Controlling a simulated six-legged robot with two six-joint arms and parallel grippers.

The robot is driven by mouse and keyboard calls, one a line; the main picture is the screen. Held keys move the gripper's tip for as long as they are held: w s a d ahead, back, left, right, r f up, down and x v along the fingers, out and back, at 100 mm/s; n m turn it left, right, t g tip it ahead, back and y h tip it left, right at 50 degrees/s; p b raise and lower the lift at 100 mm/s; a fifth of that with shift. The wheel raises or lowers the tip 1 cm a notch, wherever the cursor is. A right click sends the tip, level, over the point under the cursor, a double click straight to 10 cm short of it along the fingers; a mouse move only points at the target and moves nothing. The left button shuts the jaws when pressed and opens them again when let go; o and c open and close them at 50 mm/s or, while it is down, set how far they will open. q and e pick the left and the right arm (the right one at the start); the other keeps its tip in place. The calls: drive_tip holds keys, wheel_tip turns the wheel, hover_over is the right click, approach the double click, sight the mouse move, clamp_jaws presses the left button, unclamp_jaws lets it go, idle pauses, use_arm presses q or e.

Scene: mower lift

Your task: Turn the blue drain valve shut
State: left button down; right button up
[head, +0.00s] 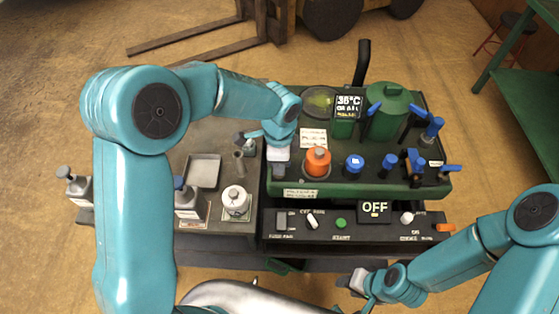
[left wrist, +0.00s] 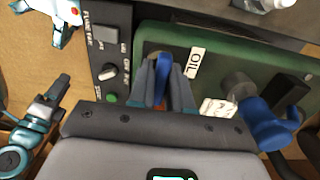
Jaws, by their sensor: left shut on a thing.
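My left gripper (head: 278,158) reaches down at the left end of the green machine housing (head: 400,183). In the left wrist view its two fingers (left wrist: 161,88) are closed around a blue upright handle, which I take for the blue drain valve (left wrist: 163,64). The handle stands beside a white label reading OIL (left wrist: 195,62). In the head view the gripper hides it. My right gripper (head: 358,282) is low in the head view, in front of the control panel and away from the valve. Its jaw opening is too small to judge.
An orange cap (head: 317,162) and several blue-topped fittings (head: 389,163) stand close right of my left gripper. The black control panel (head: 345,225) has a green START button (head: 341,223) and an OFF display (head: 375,207). Containers stand on the grey bench (head: 215,148) to the left.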

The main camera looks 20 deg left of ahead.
use_arm(q)
drive_tip(key=shift+w+r, duration=0.1)
drive_tip(key=shift+r, duration=0.05)
drive_tip(key=c, duration=1.1)
unclamp_jaws()
drive_tip(key=shift+c, duration=0.2)
drive_tip(key=shift+a, duration=0.1)
wheel_tip(320, 180, up, 16)
drive_tip(key=shift+r, duration=0.15)
drive_tip(key=shift+s, duration=0.2)
